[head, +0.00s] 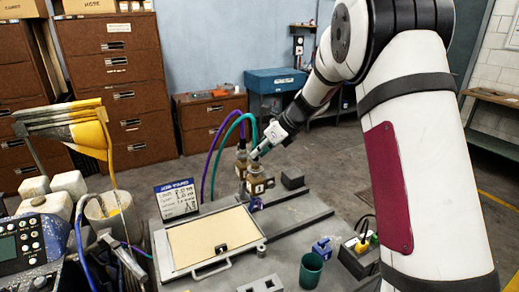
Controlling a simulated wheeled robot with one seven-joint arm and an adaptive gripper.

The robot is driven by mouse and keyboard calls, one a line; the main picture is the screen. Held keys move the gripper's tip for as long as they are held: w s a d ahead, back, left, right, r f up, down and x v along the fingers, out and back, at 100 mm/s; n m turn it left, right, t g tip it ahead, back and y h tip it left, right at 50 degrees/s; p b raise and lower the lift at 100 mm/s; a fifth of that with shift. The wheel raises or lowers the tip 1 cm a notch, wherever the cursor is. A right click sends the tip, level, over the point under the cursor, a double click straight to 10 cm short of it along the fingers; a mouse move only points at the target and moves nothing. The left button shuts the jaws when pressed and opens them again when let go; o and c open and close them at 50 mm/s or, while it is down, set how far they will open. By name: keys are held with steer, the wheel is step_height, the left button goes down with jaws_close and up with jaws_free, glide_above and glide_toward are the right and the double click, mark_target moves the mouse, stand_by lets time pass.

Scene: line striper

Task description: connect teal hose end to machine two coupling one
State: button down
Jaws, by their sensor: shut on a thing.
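The teal hose (222,146) rises from behind the sign and arches over to the right, coming down at my gripper (256,154). My gripper is shut on the teal hose end, pointing down and left. It is just above the front brass coupling (256,184), which stands upright on the grey bench and carries a small label. A second brass coupling (240,162) stands just behind and to the left. The fingers hide most of the hose end, and I cannot tell whether it touches the coupling.
A purple hose (208,150) arches beside the teal one towards the rear coupling. A sign (177,199), a framed tan panel (212,240) and a dark green cup (311,272) are on or near the bench. A dark block (292,178) sits right of the couplings.

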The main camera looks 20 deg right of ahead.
steer(key=shift+f, duration=0.5)
steer(key=c, duration=1.4)
jaws_free()
steer(key=shift+o, duration=0.2)
steer(key=shift+o, duration=1.3)
steer(key=p+v, duration=0.2)
steer(key=v, duration=0.5)
steer(key=shift+r, duration=0.15)
